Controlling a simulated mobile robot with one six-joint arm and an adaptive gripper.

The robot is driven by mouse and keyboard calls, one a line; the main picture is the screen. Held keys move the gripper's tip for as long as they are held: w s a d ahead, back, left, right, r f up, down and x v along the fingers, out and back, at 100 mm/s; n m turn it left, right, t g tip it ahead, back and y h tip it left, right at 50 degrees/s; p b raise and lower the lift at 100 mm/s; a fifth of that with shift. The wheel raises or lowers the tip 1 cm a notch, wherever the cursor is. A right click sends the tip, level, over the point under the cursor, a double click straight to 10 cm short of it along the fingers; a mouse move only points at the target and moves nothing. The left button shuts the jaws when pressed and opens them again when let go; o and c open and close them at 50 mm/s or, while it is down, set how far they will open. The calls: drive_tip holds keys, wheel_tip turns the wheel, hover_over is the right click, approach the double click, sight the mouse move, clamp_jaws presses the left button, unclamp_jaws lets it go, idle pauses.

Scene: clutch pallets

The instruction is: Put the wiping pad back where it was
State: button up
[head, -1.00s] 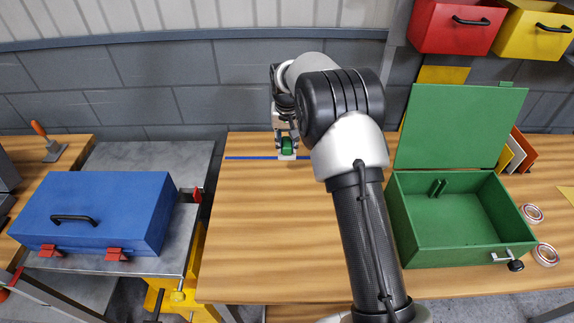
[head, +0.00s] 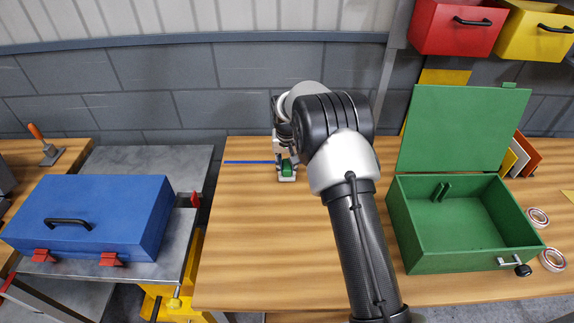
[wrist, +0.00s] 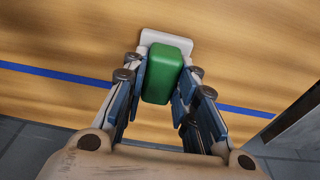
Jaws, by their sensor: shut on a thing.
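The wiping pad has a green block as a grip (wrist: 163,74) on a white base. In the head view the pad (head: 287,169) is over the back part of the wooden table. My gripper (wrist: 161,84) is shut on the green block, one finger on each side. A thin blue line (head: 248,162) runs across the table near its back edge; it also shows in the wrist view (wrist: 50,71). The white base is on the front side of this line. I cannot tell whether it touches the table. My arm hides the line's right part in the head view.
A closed blue case (head: 130,215) lies on a grey bench at left. The wooden table (head: 250,245) is clear in front of the pad.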

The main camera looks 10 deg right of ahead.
drive_tip(key=o, duration=0.9)
drive_tip(key=shift+f, duration=0.15)
drive_tip(key=shift+o, duration=0.2)
wheel_tip(320, 180, up, 12)
drive_tip(key=s+p, duration=0.2)
drive_tip(key=p, duration=0.1)
wheel_tip(320, 180, up, 8)
drive_tip(key=r, duration=0.1)
hover_over(287, 168)
drive_tip(key=s, duration=0.5)
drive_tip(key=s+r+n+t, duration=0.1)
drive_tip(key=s+r, duration=0.8)
drive_tip(key=s, duration=0.3)
drive_tip(key=s+n+t, duration=0.1)
drive_tip(key=s, duration=2.3)
drive_tip(key=shift+s+d+f+t, duration=0.15)
drive_tip(key=shift+d+f+t, duration=0.05)
drive_tip(key=shift+f+t, duration=0.25)
